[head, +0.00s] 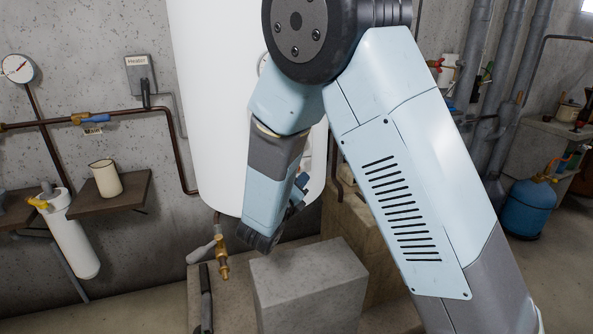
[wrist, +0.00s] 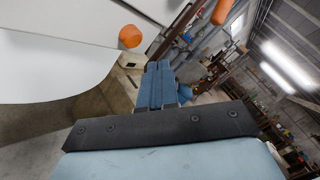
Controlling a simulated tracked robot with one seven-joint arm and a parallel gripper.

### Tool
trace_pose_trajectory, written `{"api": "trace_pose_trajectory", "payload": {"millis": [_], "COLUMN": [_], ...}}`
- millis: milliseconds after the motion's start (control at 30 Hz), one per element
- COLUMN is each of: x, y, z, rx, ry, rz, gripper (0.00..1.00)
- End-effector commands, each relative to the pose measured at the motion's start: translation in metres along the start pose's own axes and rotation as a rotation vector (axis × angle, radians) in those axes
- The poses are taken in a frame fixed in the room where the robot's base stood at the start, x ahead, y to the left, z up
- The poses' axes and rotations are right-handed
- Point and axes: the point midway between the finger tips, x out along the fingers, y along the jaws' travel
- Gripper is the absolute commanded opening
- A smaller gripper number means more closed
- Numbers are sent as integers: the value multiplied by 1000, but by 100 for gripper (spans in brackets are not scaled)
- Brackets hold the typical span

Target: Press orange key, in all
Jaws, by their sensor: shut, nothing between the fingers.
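A round orange knob-like piece (wrist: 130,36) shows in the wrist view against a pale panel, up and left of my gripper (wrist: 158,68). A second, longer orange piece (wrist: 221,12) is cut by the top edge, up and right of the gripper. I cannot tell whether either is the orange key. My gripper's blue fingers are together with nothing between them, and they appear apart from both orange pieces. In the head view the gripper is mostly hidden behind my own arm, in front of the white tank (head: 212,110). No orange key can be made out there.
A grey block (head: 308,285) stands on the floor below my arm. A brass tap (head: 221,258) hangs under the tank. A shelf (head: 128,193) with a cream jug (head: 105,178) is on the left wall. A blue gas bottle (head: 530,208) stands at right.

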Motion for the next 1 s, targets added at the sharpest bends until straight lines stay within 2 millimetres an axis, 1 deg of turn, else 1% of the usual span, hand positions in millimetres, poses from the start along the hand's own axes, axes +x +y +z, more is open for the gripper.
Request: {"api": "trace_pose_trajectory", "payload": {"millis": [100,300,1000], "x": [7,13,13], "y": [5,9,9], "z": [5,9,9], "rx": [-1,0,0], "ry": [0,0,0], "rz": [-1,0,0], "gripper": [0,0,0]}}
